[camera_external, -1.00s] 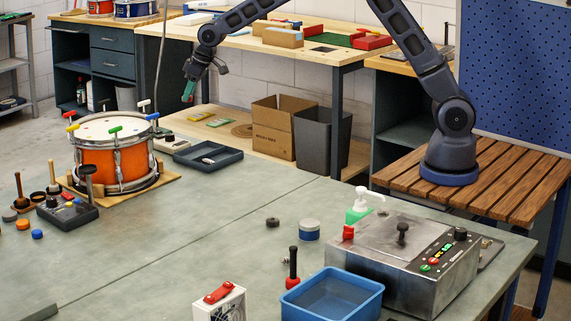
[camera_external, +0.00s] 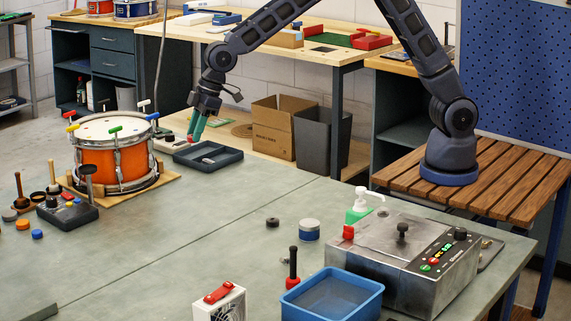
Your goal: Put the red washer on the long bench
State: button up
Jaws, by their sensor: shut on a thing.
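My gripper (camera_external: 195,138) has green fingers and points down near the rear left of the dark tray. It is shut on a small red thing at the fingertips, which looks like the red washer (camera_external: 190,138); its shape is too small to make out. The fingers partly hide it. The long grey-green bench (camera_external: 200,230) fills the foreground. A pale wooden surface (camera_external: 240,168) lies behind it. I cannot tell whether the red thing touches anything below.
The dark tray (camera_external: 232,157) is close to the fingertips. An orange drum (camera_external: 112,165) stands to the left. A cardboard box (camera_external: 265,130) and dark bin (camera_external: 318,145) stand to the right. A blue bin (camera_external: 330,300) and metal machine (camera_external: 410,270) are at front right. The bench middle is mostly clear.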

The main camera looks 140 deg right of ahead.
jog(key=w+a+n+y, duration=0.15)
jog(key=w+a, duration=0.25)
jog(key=a, duration=0.7)
jog(key=w+a+n, duration=0.3)
jog(key=w+a, duration=0.1)
jog(key=a, duration=0.7)
send_near(236, 245)
jog(key=shift+t, duration=0.3)
jog(key=x, duration=0.6)
jog(key=shift+s+f, duration=0.15)
jog(key=shift+s, duration=0.1)
jog(key=shift+f, duration=0.1)
jog(key=o, duration=0.9)
jog(key=shift+o, duration=0.2)
